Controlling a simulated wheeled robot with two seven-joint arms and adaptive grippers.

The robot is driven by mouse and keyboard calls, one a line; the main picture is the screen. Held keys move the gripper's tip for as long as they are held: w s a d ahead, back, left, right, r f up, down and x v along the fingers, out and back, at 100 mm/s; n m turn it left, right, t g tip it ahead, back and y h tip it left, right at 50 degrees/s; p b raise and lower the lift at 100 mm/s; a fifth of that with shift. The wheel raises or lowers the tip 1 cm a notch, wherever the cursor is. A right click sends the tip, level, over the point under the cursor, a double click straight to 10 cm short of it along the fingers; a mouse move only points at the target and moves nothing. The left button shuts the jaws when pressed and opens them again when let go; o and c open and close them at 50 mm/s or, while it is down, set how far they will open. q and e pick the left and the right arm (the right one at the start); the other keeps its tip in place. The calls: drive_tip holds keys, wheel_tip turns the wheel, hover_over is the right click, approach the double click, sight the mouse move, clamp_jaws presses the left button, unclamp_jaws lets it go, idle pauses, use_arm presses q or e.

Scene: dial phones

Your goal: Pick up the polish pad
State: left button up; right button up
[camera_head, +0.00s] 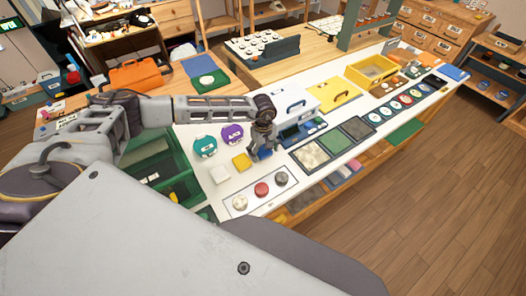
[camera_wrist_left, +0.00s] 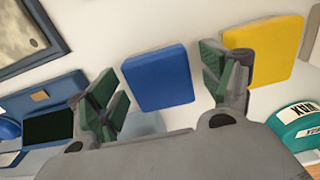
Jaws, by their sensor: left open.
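Three square pads lie in a row on the white bench top: a white pad (camera_head: 220,174), a yellow pad (camera_head: 242,162) and a blue pad (camera_wrist_left: 158,77). No readable label shows which one is the polish pad. My left gripper (camera_head: 262,150) points down over the blue pad, which it mostly hides in the head view. In the left wrist view the open fingers (camera_wrist_left: 165,85) stand on either side of the blue pad, with nothing held. The yellow pad (camera_wrist_left: 263,50) is just beyond the right-hand finger. My right gripper is not in view.
A teal round tin (camera_head: 205,146) and a purple one (camera_head: 232,133) stand behind the pads. A board with three round knobs (camera_head: 261,189) lies in front. Framed sample panels (camera_head: 310,155) lie to the right. A green crate (camera_head: 150,172) is at left.

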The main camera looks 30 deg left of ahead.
sight(263, 150)
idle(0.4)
use_arm(q)
drive_tip(key=c, duration=1.1)
drive_tip(key=shift+r, duration=0.2)
wheel_tip(263, 150, up, 10)
drive_tip(key=shift+f+b, duration=0.15)
drive_tip(key=shift+b, duration=0.7)
drive_tip(key=o, duration=0.3)
drive_tip(key=shift+c, duration=1)
